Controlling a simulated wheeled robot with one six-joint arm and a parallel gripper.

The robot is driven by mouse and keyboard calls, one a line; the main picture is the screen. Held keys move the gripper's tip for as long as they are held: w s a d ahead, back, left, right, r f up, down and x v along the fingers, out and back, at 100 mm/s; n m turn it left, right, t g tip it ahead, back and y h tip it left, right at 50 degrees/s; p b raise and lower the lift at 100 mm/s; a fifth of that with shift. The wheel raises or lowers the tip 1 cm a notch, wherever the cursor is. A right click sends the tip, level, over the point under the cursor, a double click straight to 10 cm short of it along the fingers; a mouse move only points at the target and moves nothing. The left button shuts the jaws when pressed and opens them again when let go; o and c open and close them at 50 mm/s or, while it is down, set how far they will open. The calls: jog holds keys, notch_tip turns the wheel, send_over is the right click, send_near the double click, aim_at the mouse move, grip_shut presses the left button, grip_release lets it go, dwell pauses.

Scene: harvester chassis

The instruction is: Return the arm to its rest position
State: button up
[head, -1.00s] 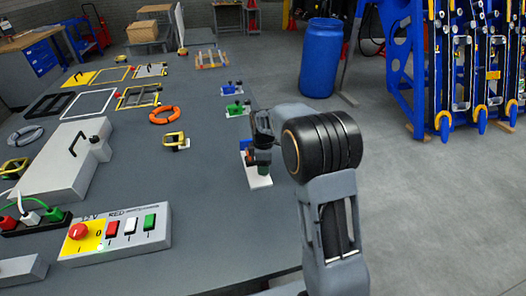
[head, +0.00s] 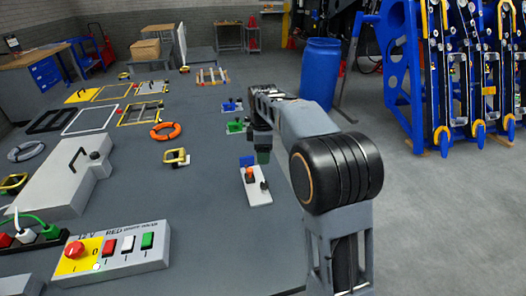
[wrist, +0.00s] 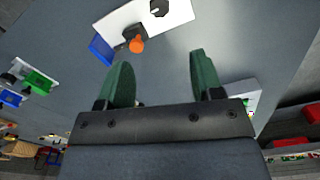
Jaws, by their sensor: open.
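My arm reaches from the lower right over the grey table (head: 200,190) in the head view. My gripper (head: 263,156) hangs from its far end, just beyond a small white plate, with green fingertips pointing down. In the wrist view the two green fingers of my gripper (wrist: 162,80) stand apart with nothing between them. The white plate (head: 259,195) carries an orange knob (head: 249,174), a dark knob and a blue piece (head: 247,161). The plate (wrist: 180,14) also shows ahead of the fingers in the wrist view, apart from them.
A control box (head: 113,252) with a red button and several switches sits at the front left. An orange ring (head: 165,131) and yellow frames lie farther back. A blue barrel (head: 320,75) and a blue rack (head: 405,70) stand beyond the table. Floor at right is clear.

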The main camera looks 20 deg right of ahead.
jog(key=s+f+m+t, duration=0.1)
jog(key=s+m, duration=0.6)
jog(key=s, duration=0.4)
jog(key=s+f+m+t, duration=0.2)
jog(key=s+m, duration=0.6)
jog(key=s, duration=0.4)
jog(key=shift+s+d+f+t, duration=0.15)
jog(key=shift+s+d+t, duration=0.05)
jog(key=shift+s+t, duration=0.1)
